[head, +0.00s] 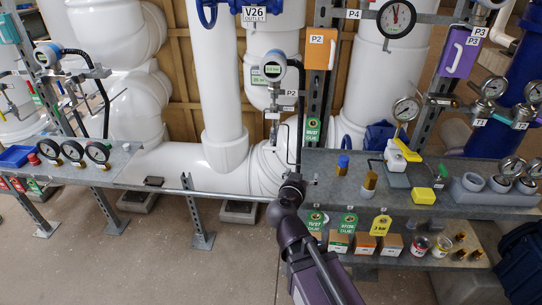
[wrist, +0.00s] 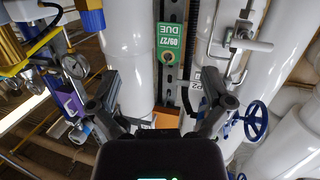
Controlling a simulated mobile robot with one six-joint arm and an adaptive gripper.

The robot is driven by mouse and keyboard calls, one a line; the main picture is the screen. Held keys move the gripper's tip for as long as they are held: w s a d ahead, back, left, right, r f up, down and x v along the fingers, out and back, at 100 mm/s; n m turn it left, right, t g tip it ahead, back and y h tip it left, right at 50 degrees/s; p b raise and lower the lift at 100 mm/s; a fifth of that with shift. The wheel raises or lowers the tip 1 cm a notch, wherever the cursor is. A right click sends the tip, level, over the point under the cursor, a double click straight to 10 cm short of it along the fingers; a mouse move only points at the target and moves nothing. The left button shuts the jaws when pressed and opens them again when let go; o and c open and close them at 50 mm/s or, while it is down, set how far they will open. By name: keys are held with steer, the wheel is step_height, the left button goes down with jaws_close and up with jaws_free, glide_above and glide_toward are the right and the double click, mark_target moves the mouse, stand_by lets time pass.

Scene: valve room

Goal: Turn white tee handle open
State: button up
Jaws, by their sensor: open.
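The white tee handle (wrist: 252,45) shows in the wrist view at upper right, a short pale bar on a small metal fitting beside a green due tag (wrist: 171,43). In the head view I cannot clearly make the handle out; the thin tubing below the P2 transmitter (head: 273,67) is small. My gripper (wrist: 159,82) is open and empty, its two dark fingers spread apart in the wrist view. The handle is beyond and to the right of the fingers, apart from them. In the head view the dark end of my arm is in front of the pipework by the bench edge.
A metal bench (head: 345,190) with a yellow-and-white device, bottles and gauges stands at right. Another bench (head: 118,160) with several black gauges is at left. Large white pipes (head: 215,80) stand behind. A blue handwheel (wrist: 255,120) is at right in the wrist view.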

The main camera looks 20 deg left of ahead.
mark_target(272, 148)
steer(key=s+a+n+t+y+b, duration=0.1)
steer(key=s+a+y, duration=0.3)
steer(key=a, duration=0.5)
steer(key=shift+s+a+r+n+y+b, duration=0.2)
steer(key=shift+n+y+b, duration=0.15)
steer(key=shift+n, duration=0.35)
steer(key=shift+w, duration=0.15)
steer(key=x, duration=1.3)
steer(key=shift+w+d+r, duration=0.1)
steer(key=shift+w+r, duration=0.05)
steer(key=shift+w, duration=0.15)
steer(key=c, duration=0.9)
